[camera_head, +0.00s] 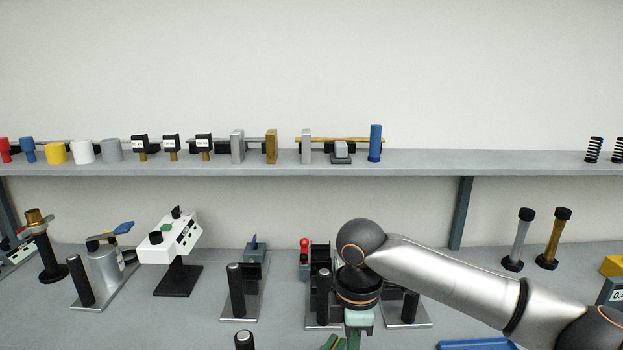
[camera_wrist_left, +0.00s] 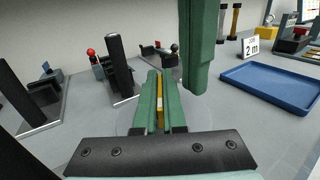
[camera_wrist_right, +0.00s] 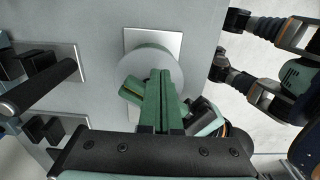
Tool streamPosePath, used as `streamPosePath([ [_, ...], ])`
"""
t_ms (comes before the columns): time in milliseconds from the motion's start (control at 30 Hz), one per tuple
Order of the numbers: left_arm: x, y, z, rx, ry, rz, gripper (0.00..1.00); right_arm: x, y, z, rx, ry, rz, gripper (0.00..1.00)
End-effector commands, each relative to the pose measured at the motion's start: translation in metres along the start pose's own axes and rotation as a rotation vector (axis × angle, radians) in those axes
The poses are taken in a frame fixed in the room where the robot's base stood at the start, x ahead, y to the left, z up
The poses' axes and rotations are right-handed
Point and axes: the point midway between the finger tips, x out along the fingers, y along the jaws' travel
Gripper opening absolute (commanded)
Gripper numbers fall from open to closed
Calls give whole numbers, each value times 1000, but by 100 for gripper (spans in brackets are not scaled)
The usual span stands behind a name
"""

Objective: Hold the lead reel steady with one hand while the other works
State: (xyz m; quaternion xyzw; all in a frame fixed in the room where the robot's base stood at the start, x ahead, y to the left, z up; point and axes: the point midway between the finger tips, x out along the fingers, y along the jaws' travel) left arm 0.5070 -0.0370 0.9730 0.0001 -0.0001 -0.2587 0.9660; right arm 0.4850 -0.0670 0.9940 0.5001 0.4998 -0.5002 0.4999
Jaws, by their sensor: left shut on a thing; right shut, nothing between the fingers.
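A round, pale grey disc (camera_wrist_right: 194,68), apparently the lead reel, lies on a silver plate in the right wrist view. Its edge shows faintly below the fingers in the left wrist view (camera_wrist_left: 204,118). My left gripper (camera_wrist_left: 158,76) is shut on a narrow yellow piece (camera_wrist_left: 160,108) over the disc; whether this belongs to the reel I cannot tell. My left gripper also shows at the bottom of the head view (camera_head: 334,342). My right gripper (camera_wrist_right: 160,74) is shut and empty, above the disc and close beside the left fingers. Both grippers hide much of the disc.
Several bench fixtures with black posts (camera_head: 236,290) stand along the bench, and a black post (camera_wrist_left: 119,66) rises close to my left fingers. A blue tray (camera_wrist_left: 272,86) lies to the right. A shelf (camera_head: 430,162) runs along the wall behind.

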Motion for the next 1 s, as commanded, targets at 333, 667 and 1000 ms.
streamPosePath([
  [333, 0, 1, -1, 1, 2, 2, 0, 0, 2, 0, -1, 2, -1, 0],
  [667, 0, 1, -1, 1, 2, 2, 0, 0, 12, 3, -1, 1, -2, 0],
  [1000, 0, 1, -1, 1, 2, 2, 0, 0, 22, 2, 0, 1, -1, 0],
])
